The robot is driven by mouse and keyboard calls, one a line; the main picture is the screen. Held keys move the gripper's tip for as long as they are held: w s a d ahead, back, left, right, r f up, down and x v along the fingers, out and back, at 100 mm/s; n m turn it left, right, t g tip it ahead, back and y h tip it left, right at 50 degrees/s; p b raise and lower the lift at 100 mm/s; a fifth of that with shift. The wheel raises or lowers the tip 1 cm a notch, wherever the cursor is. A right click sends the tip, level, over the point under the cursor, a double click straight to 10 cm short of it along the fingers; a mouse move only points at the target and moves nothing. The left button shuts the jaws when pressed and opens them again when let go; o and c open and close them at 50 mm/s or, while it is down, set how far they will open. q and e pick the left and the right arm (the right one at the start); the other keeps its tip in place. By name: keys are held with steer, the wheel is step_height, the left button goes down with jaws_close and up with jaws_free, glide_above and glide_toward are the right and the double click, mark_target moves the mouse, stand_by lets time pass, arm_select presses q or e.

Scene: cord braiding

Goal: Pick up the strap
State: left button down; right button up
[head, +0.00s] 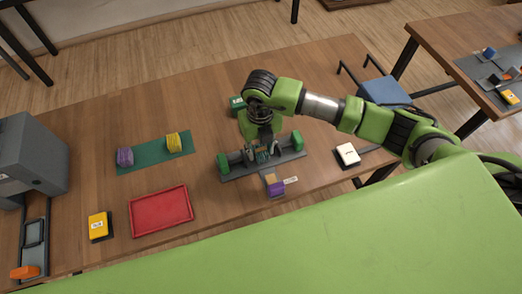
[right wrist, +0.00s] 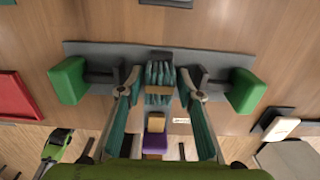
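A teal, ribbed, strap-like bundle (right wrist: 160,74) sits in the middle of a dark grey fixture (right wrist: 95,50) with a green block at each end. In the head view the same fixture (head: 235,173) lies on the wooden table, with the bundle partly hidden by my arm. My right gripper (right wrist: 160,84) points down over the fixture. Its fingers are spread, one on each side of the bundle. I cannot tell whether they touch it. The gripper also shows in the head view (head: 263,149).
A purple and tan piece (head: 275,187) lies just in front of the fixture. A green mat (head: 143,156) holds purple and yellow bundles. A red tray (head: 161,211), a yellow box (head: 98,225) and a white box (head: 347,154) stand around. Bare table lies behind the mat.

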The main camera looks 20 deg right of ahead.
steer(key=c, duration=0.9)
steer(key=shift+r, duration=0.1)
